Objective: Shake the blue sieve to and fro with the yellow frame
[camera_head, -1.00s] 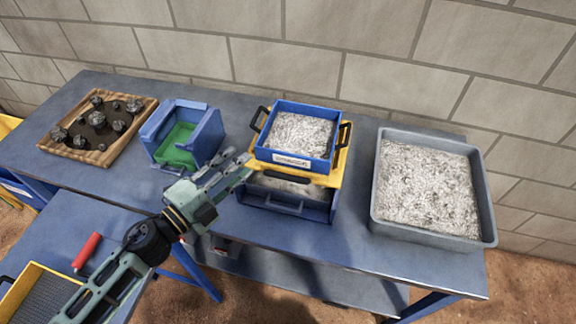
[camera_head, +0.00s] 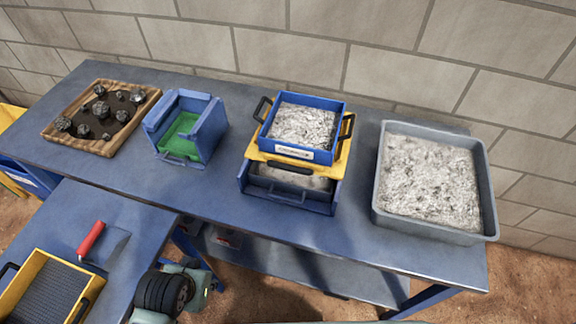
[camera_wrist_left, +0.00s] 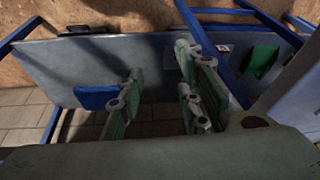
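The blue sieve (camera_head: 332,148), filled with pale grey grit, sits on the yellow frame (camera_head: 335,168) on the bench. Black handles stick out at the sieve's left and right sides. The yellow frame rests over a blue box (camera_head: 318,203) with grey material inside. My left arm shows at the bottom edge of the head view, below and left of the sieve; its fingers are not visible there. In the left wrist view my left gripper (camera_wrist_left: 160,88) has its fingers apart with nothing between them. My right gripper is not in view.
A grey tray of grit (camera_head: 487,185) stands right of the sieve. A blue-and-green box (camera_head: 205,140) and a wooden tray of rocks (camera_head: 45,130) are to its left. A lower table holds a yellow sieve (camera_head: 45,258) and a red-handled tool (camera_head: 91,240).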

